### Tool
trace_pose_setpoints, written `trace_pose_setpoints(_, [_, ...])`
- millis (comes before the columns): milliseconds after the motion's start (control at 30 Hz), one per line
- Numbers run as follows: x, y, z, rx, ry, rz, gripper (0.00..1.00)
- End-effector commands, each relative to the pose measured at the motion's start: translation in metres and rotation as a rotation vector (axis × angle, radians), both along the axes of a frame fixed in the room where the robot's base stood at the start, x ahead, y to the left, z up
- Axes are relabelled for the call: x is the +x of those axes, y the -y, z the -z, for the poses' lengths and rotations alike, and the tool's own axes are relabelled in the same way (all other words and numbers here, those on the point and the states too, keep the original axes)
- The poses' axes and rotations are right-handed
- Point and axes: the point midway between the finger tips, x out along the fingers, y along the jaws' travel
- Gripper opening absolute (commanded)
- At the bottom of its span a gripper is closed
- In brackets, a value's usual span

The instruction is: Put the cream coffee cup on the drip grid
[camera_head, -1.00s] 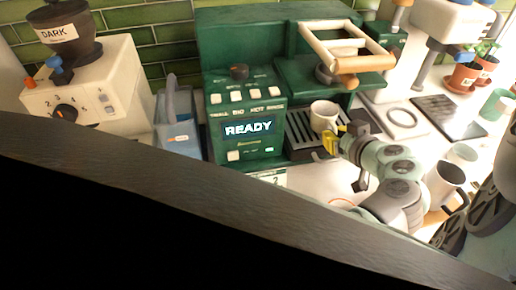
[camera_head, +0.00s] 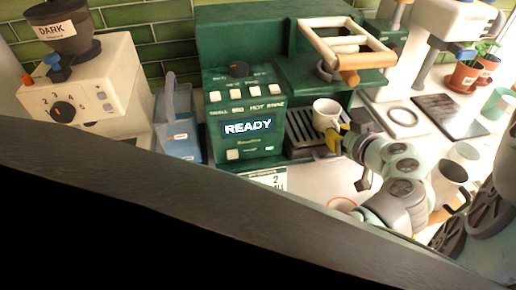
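The cream coffee cup (camera_head: 325,113) stands about upright over the drip grid (camera_head: 299,129) of the green coffee machine, at the grid's right part. I cannot tell whether its base rests fully on the bars. My gripper (camera_head: 338,134) is close against the cup's lower right side, its yellow fingertips pointing at it. The fingertips hide the cup's near right side and part of the grid's right edge. The view is too small to tell whether they grip the cup's handle or are just beside it.
A wooden-handled frame (camera_head: 345,45) juts out above the cup. A blue container (camera_head: 178,136) stands left of the machine (camera_head: 240,100), beside a cream grinder (camera_head: 90,95). A dark-mouthed mug (camera_head: 450,182) is right of my arm.

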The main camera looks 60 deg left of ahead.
Motion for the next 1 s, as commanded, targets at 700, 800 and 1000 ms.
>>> trace_pose_setpoints(700, [-0.0008,-0.001,0.0033,0.002,0.0,-0.003,0.0])
trace_pose_setpoints(800, [-0.0008,-0.001,0.0043,0.002,0.0,-0.003,0.0])
trace_pose_setpoints(1000, [-0.0008,-0.0009,0.0048,0.002,0.0,-0.003,0.0])
